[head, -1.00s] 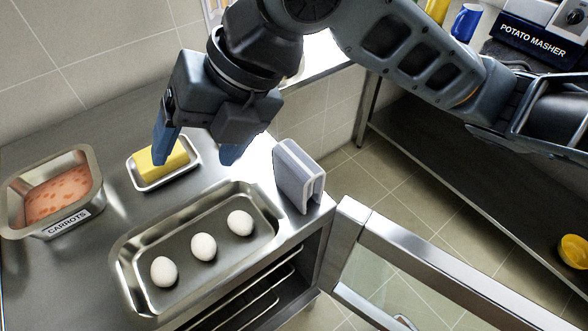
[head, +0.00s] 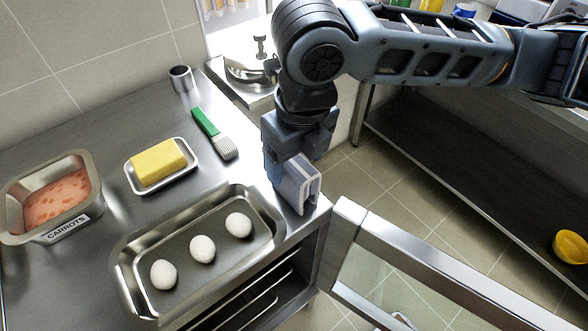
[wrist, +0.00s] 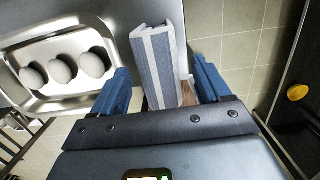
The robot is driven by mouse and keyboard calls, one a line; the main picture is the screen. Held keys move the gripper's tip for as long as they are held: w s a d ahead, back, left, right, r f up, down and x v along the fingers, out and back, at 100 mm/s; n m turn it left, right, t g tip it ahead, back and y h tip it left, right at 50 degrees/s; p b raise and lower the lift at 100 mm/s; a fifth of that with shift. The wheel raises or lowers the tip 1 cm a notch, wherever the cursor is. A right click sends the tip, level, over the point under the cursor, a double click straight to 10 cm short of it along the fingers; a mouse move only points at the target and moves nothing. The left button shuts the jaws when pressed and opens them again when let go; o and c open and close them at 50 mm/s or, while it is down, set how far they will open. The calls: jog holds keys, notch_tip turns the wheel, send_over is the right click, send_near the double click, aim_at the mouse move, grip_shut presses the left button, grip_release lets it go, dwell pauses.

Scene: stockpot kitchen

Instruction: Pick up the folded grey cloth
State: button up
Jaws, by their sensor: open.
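The folded grey cloth (head: 300,187) stands upright at the right front corner of the steel counter, grey with pale stripes. My gripper (head: 287,175) is over it, pointing down, and hides part of its top and back. In the wrist view the cloth (wrist: 160,65) lies between the two blue fingers of my gripper (wrist: 164,88). The fingers are open, with a gap visible on each side of the cloth. A small brown thing (wrist: 188,92) shows beside the cloth, partly hidden.
A steel tray (head: 128,268) with three eggs stands left of the cloth. Behind are a butter dish (head: 192,178), a green-handled brush (head: 214,134) and a carrots pan (head: 12,232). An open oven door (head: 440,270) juts out at the right front, below the counter.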

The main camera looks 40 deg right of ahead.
jog(key=shift+w+f, duration=0.15)
jog(key=shift+f, duration=0.8)
jog(key=shift+f+b, duration=0.25)
jog(key=shift+b, duration=0.05)
jog(key=shift+c, duration=0.3)
jog(key=c, duration=1.1)
jog(key=shift+r, duration=0.15)
jog(key=shift+r+p, duration=0.3)
jog(key=shift+p, duration=0.1)
notch_tip(320, 180, up, 4)
jog(key=shift+f+b, duration=0.1)
jog(key=shift+b, duration=0.35)
jog(key=s+d+r, duration=0.1)
jog(key=d+r, duration=0.1)
jog(key=d, duration=0.1)
jog(key=s+d+r+b, duration=0.1)
jog(key=d+r, duration=0.1)
jog(key=d, duration=0.2)
jog(key=s+d+r+b, duration=0.1)
jog(key=s+d+r, duration=0.1)
jog(key=d+r, duration=0.1)
jog(key=shift+d, duration=0.45)
